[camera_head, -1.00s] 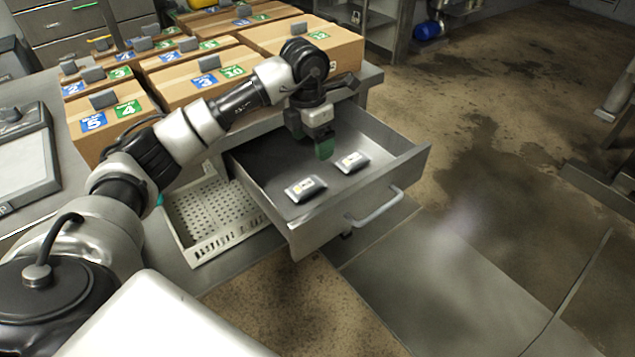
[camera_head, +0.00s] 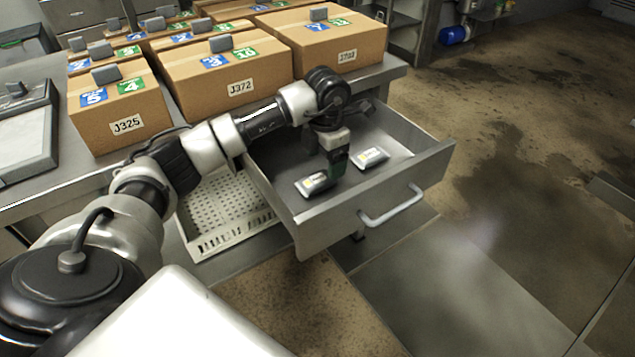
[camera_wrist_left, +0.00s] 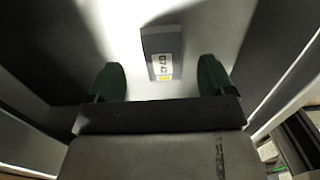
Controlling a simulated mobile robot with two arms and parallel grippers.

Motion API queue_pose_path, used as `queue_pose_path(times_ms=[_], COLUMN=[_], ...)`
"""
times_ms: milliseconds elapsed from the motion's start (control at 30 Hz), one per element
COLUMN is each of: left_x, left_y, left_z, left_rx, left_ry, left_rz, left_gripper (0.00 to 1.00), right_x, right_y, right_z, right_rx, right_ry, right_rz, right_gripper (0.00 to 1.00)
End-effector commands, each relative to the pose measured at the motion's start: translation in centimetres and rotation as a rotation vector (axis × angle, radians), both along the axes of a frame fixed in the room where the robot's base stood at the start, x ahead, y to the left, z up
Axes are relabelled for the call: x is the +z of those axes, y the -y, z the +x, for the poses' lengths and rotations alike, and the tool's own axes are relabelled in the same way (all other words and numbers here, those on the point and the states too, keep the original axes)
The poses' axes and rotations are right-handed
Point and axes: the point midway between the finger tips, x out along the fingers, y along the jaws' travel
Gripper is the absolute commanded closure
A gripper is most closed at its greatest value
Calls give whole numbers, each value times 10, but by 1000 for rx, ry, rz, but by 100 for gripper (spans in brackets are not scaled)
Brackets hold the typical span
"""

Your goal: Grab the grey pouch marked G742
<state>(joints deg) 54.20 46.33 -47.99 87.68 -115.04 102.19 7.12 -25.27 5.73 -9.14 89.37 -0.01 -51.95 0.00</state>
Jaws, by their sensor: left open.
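Two small grey pouches with pale labels lie in the open drawer (camera_head: 300,215): the nearer pouch (camera_head: 313,184) on the left and the farther pouch (camera_head: 371,157) on the right. Their markings are too small to read in the head view. My left gripper (camera_head: 338,164), with green fingertips, is down inside the drawer between the two pouches. In the left wrist view the left gripper (camera_wrist_left: 160,80) is open and empty. One grey pouch (camera_wrist_left: 163,42) lies just beyond and between its fingers, with a label I cannot read surely. My right gripper is not in view.
The drawer's front wall with its handle (camera_head: 392,207) and its side walls surround the gripper. A white perforated basket (camera_head: 222,205) is left of the drawer. Cardboard boxes (camera_head: 225,85) stand on the bench behind. The floor at right is clear.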

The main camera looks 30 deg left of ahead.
Motion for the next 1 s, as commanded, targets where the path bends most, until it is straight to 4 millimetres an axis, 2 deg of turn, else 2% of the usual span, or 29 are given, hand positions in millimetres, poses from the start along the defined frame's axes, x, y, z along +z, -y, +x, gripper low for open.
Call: queue_pose_path(times_ms=[300,567,900,933,1000], left_x=[-44,-48,-48,-48,-48], left_y=[0,0,0,0,0], left_z=[-3,-3,-3,-3,-3], left_rx=[2,1,1,1,1], left_ry=[-3,0,0,0,0], left_rz=[-2,0,0,0,0], left_gripper=[17,17,68,71,71], right_x=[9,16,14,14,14], right_y=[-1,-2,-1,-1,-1], right_z=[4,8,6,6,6], right_rx=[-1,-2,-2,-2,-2], right_ry=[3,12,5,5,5], right_rz=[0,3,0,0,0], right_gripper=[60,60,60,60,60])
